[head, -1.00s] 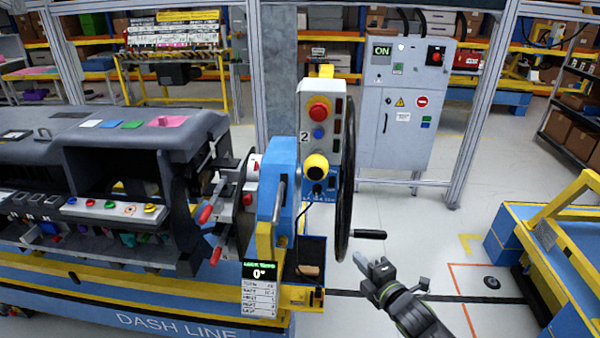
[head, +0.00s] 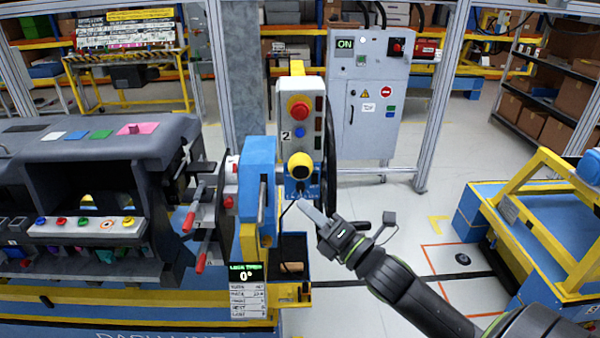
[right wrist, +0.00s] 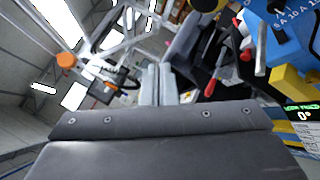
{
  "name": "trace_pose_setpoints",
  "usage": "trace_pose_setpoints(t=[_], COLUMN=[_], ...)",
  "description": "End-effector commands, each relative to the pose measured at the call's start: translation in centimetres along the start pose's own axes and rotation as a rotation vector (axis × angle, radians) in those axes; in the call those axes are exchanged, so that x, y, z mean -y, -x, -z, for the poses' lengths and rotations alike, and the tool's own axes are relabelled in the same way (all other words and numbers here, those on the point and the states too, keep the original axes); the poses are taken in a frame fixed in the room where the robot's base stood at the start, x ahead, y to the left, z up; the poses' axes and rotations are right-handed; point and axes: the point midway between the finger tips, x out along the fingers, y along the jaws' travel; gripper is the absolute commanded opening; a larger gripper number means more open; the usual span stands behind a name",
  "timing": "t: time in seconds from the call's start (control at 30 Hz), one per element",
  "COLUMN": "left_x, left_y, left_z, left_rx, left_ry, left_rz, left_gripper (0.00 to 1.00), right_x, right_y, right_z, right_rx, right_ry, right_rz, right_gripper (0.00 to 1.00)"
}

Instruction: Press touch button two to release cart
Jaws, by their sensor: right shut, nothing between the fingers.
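A grey control box marked "2" (head: 286,145) stands on a blue post at the middle of the head view. It carries a red mushroom button (head: 299,107), a small blue button (head: 300,132) and a yellow dome button (head: 300,165) at its lower end. My right gripper (head: 302,204) is shut and empty, just below the yellow dome and apart from it, its tips pointing up and left. Its closed fingers also show in the right wrist view (right wrist: 157,85); the dome is not clearly visible there. My left gripper is not in view.
A dashboard module (head: 100,160) rests on the blue line at left, with red-tipped handles (head: 188,222) beside the post. A black handwheel (head: 331,150) is right of the box.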

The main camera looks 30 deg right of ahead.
Motion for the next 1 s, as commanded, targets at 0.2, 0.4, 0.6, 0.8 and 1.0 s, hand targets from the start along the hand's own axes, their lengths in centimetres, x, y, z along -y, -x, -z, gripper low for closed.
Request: trace_pose_setpoints(t=[0.2, 0.4, 0.6, 0.8, 1.0], left_x=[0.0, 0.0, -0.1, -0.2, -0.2], left_y=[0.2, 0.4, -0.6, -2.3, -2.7], left_z=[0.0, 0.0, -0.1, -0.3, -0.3], left_rx=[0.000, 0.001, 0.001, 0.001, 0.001], left_ry=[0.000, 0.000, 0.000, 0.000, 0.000], left_rz=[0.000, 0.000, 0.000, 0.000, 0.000], left_gripper=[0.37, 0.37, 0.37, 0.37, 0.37], right_x=[0.5, 1.9, 3.5, 4.5, 4.6], right_y=[-0.7, -2.5, -4.4, -5.6, -6.1], right_z=[-0.5, -1.8, -3.1, -3.9, -4.4], right_rx=[0.000, 0.001, 0.001, 0.000, 0.000], right_ry=[-0.001, 0.001, 0.001, 0.001, -0.002], right_rz=[0.001, 0.001, 0.000, -0.001, 0.002], right_gripper=[0.00, 0.00, 0.00, 0.00, 0.00])
